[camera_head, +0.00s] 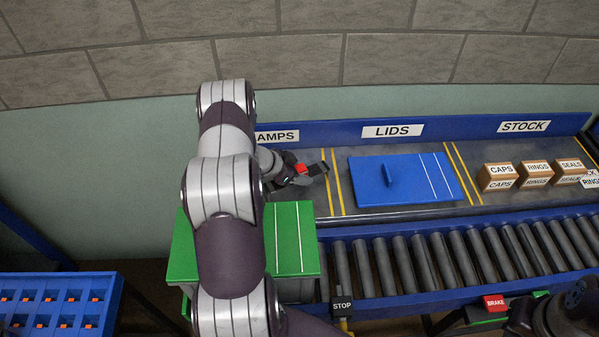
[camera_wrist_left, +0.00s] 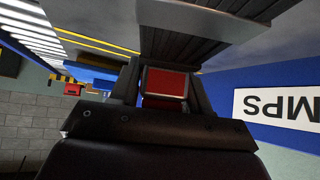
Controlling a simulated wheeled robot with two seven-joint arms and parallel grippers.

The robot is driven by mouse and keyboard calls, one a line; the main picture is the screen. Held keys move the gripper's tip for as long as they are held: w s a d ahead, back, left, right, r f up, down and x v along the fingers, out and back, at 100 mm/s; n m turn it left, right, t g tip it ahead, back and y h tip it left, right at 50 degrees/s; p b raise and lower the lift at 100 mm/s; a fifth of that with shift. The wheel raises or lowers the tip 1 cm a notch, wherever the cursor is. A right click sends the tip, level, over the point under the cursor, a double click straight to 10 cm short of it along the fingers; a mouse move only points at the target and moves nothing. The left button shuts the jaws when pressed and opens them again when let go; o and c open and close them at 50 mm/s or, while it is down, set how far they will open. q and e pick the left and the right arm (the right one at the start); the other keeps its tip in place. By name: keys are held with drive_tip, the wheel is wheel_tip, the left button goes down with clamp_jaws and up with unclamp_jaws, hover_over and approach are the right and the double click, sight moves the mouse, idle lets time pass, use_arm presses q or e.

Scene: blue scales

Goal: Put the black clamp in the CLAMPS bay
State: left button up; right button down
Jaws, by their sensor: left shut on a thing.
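My left gripper (camera_head: 301,171) is shut on the black clamp (camera_head: 318,168), at the left end of the shelf. In the left wrist view, a red part sits between the fingers (camera_wrist_left: 167,84) and the dark ribbed clamp body (camera_wrist_left: 185,45) extends beyond them. The CLAMPS bay (camera_head: 316,195) is the leftmost bay, left of the yellow lines. Its sign (camera_head: 278,136) is partly hidden by my left arm, and reads upside down in the left wrist view (camera_wrist_left: 278,106). The clamp is at or over this bay; I cannot tell whether it touches the floor. My right gripper is out of view.
A blue lid (camera_head: 405,181) lies in the LIDS bay to the right. Several labelled boxes (camera_head: 535,172) stand in the STOCK bay. A green-lidded crate (camera_head: 292,238) is below my left arm, beside the roller conveyor (camera_head: 455,262). A blue tray (camera_head: 58,318) is lower left.

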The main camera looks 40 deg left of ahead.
use_arm(q)
drive_tip(key=shift+f, duration=0.1)
drive_tip(key=o, duration=1.3)
